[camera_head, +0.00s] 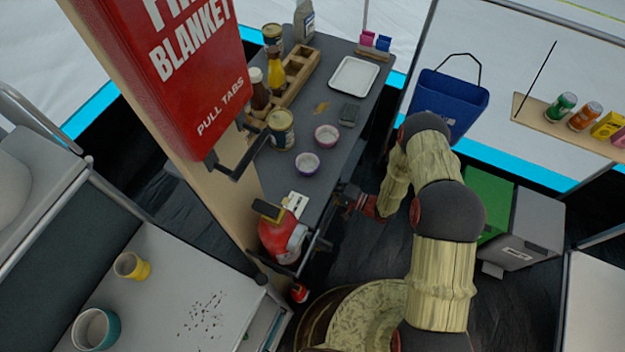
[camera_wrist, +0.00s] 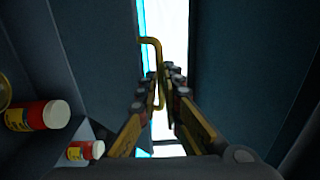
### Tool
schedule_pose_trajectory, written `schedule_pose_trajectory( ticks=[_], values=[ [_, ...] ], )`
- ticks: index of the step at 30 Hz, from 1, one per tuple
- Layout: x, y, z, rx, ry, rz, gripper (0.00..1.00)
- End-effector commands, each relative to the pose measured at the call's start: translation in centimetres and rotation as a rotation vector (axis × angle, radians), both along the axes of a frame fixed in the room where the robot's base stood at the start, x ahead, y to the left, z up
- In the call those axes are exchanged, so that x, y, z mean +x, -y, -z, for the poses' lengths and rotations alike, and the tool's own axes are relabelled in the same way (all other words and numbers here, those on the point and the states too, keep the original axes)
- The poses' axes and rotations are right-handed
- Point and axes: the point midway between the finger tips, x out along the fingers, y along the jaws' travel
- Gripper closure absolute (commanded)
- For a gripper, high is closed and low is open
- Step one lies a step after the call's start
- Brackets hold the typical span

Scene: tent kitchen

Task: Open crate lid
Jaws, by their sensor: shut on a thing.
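In the wrist view my gripper (camera_wrist: 165,88) is shut on a bent yellow metal handle (camera_wrist: 150,42), which sits between its fingertips. Dark blue-grey panels stand on both sides, with a bright gap between them. I cannot tell from this view whether the handle belongs to the crate lid. In the head view my gripper (camera_head: 352,199) is beside the front edge of the dark table, and its grasp is too small to make out. A grey box (camera_head: 533,222) with a green panel (camera_head: 490,200) stands on the floor at the right; I cannot tell whether it is the crate.
Red bottles with white caps (camera_wrist: 45,115) lie left of my gripper in the wrist view. The dark table (camera_head: 325,105) holds bowls, a tray and bottles. A red extinguisher (camera_head: 277,240) stands by its front corner. A blue bin (camera_head: 448,98) is behind my arm.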

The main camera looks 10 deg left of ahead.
Motion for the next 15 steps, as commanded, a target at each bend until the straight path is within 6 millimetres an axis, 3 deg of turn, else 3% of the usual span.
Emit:
schedule_pose_trajectory(
  ticks=[15],
  values=[
    [0.20,-0.53,-0.59,-0.020,-0.005,-0.002,1.00]
  ],
)
